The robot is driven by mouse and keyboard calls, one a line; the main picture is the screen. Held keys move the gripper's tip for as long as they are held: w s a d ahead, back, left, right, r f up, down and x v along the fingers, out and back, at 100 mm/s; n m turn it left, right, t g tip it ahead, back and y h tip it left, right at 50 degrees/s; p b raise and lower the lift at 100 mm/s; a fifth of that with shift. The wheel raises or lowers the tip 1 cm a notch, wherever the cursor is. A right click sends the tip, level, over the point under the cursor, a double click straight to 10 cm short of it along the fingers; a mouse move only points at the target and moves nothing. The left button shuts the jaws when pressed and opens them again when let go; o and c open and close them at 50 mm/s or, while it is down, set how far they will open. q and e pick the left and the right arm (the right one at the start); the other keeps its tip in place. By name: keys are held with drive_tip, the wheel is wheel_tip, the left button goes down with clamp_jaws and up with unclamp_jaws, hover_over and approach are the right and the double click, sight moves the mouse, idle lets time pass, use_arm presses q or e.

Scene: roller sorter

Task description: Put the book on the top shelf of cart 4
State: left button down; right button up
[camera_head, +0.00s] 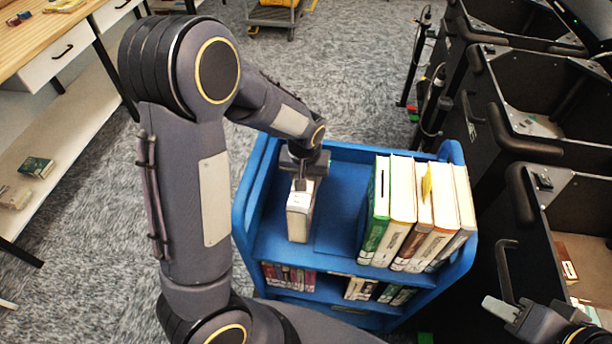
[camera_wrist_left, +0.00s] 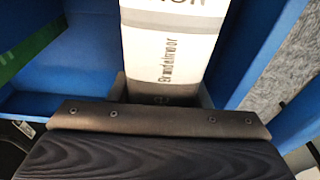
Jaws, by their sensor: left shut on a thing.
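A blue cart (camera_head: 341,204) stands in the middle of the head view; its number is not legible. My left gripper (camera_head: 303,172) is shut on the top of a white and grey book (camera_head: 299,222). The book is upright over the left part of the cart's top shelf, its spine facing the camera; I cannot tell whether its base touches the shelf. Its printed spine (camera_wrist_left: 172,50) fills the middle of the left wrist view. My right gripper (camera_head: 540,318) is at the lower right, away from the cart, partly cut off; its jaw opening is unclear.
Several upright books (camera_head: 418,215) fill the right part of the top shelf, with a bare gap between them and the held book. More books (camera_head: 289,278) stand on the lower shelf. Black bins (camera_head: 520,150) line the right. A wooden table (camera_head: 40,40) is at left.

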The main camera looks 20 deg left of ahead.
use_arm(q)
drive_tip(key=c, duration=0.7)
unclamp_jaws()
drive_tip(key=r, duration=0.5)
drive_tip(key=s+r, duration=0.1)
drive_tip(key=r, duration=0.1)
drive_tip(key=shift+s+d+r, duration=0.1)
drive_tip(key=shift+d+r, duration=0.05)
drive_tip(key=shift+r, duration=0.25)
